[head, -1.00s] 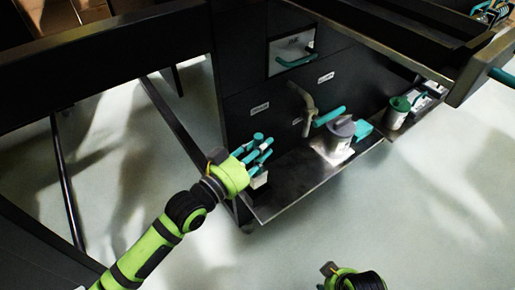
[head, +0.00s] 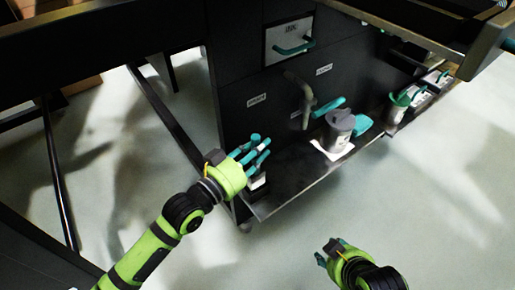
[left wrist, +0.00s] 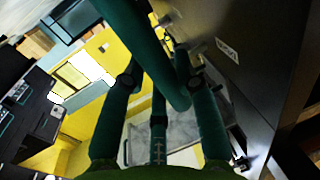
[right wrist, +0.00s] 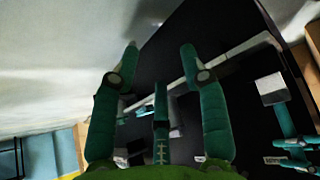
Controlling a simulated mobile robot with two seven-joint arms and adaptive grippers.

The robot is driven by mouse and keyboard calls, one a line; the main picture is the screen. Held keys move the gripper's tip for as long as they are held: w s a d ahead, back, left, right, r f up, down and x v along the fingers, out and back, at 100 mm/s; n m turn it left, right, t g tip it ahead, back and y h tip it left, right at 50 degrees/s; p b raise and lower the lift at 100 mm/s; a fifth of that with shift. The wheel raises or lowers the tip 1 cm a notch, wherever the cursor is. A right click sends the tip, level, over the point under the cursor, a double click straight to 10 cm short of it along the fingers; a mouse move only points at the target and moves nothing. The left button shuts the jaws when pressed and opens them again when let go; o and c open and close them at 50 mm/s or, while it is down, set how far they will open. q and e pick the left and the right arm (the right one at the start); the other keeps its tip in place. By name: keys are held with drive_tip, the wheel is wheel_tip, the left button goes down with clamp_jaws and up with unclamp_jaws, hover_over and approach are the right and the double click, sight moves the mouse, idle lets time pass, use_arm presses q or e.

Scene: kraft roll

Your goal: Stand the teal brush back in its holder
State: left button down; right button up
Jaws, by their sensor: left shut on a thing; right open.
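My left gripper (head: 254,153) is shut at the front left end of the low shelf. In the left wrist view a thick teal handle (left wrist: 150,45), apparently the teal brush's, runs slantwise between its fingers. The brush's far end is hidden. A small white and dark piece (head: 258,181) sits just below the fingers at the shelf's edge; I cannot tell if it is the holder or part of the brush. My right gripper (head: 327,251) is open and empty, low over the floor, apart from the shelf; its spread fingers show in the right wrist view (right wrist: 160,65).
The shelf (head: 290,178) juts from a dark cabinet (head: 245,100). On it stand a grey lidded pot (head: 338,130) and, farther right, a green-lidded container (head: 398,107). A grey bent pipe (head: 302,92) and a teal bar project above. A dark beam crosses the upper left. The front floor is clear.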

sight(257, 174)
use_arm(q)
drive_tip(key=shift+f+b, duration=0.9)
drive_tip(key=shift+b, duration=0.05)
drive_tip(key=shift+f+b, duration=0.75)
drive_tip(key=shift+b, duration=0.1)
drive_tip(key=shift+f, duration=0.15)
use_arm(e)
drive_tip(key=w+a+r+t+y, duration=0.1)
drive_tip(key=w+a+r+t, duration=0.1)
drive_tip(key=r+t, duration=0.2)
drive_tip(key=w+a+r+n+t+y, duration=0.1)
drive_tip(key=w+a+r+t+y, duration=0.1)
drive_tip(key=r, duration=0.7)
drive_tip(key=w+a+r+n+t+y, duration=0.1)
drive_tip(key=w+a+r+t+y, duration=0.1)
drive_tip(key=r+t, duration=0.4)
drive_tip(key=shift+w+a+r, duration=0.25)
drive_tip(key=shift+w+a, duration=0.55)
drive_tip(key=shift+w, duration=0.45)
use_arm(q)
drive_tip(key=shift+f+b, duration=0.5)
drive_tip(key=shift+f, duration=0.15)
use_arm(e)
drive_tip(key=shift+f, duration=0.35)
use_arm(q)
drive_tip(key=c, duration=0.9)
unclamp_jaws()
drive_tip(key=shift+o, duration=0.2)
